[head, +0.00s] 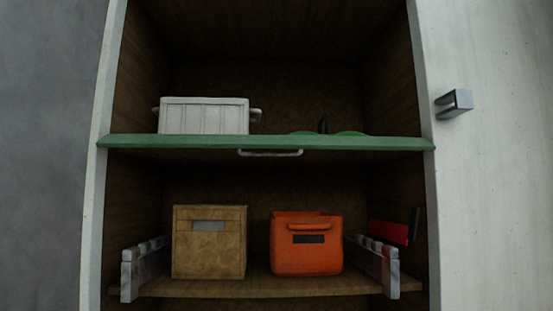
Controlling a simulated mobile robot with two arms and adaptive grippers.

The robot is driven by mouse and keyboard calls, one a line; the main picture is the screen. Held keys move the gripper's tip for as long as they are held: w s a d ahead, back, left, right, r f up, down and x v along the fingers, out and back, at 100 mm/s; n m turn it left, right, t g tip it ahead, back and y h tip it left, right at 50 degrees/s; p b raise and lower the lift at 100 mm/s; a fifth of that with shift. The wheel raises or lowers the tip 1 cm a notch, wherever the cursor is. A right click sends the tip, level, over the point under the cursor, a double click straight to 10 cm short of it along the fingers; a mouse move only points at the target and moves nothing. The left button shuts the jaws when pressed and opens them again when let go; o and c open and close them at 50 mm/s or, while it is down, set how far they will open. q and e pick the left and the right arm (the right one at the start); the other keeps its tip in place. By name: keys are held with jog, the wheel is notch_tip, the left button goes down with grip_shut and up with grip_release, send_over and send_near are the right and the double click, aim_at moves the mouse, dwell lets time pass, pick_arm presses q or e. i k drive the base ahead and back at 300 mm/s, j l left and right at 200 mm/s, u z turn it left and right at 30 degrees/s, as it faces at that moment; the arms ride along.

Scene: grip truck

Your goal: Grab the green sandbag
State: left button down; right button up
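Low green shapes (348,133) with an upright black piece (324,123) between them lie on the upper shelf, right of centre. The shelf's front edge hides most of them, so I cannot tell for sure that they are the green sandbag. No other green bag shows. Neither of my grippers is in the head view, and nothing touches the green shapes.
The green-edged upper shelf (200,142) also bears a white ribbed box (204,116). A metal handle (270,153) sits under its edge. Below are a tan box (209,253), an orange bin (307,258), grey side rails and a red-and-black item (388,232). A door handle (455,102) juts out right.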

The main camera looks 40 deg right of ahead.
aim_at(325, 118)
jog(key=z, duration=0.35)
jog(key=i+j+z, duration=0.1)
jog(key=z, duration=0.25)
jog(key=j+z, duration=0.15)
jog(key=z, duration=0.2)
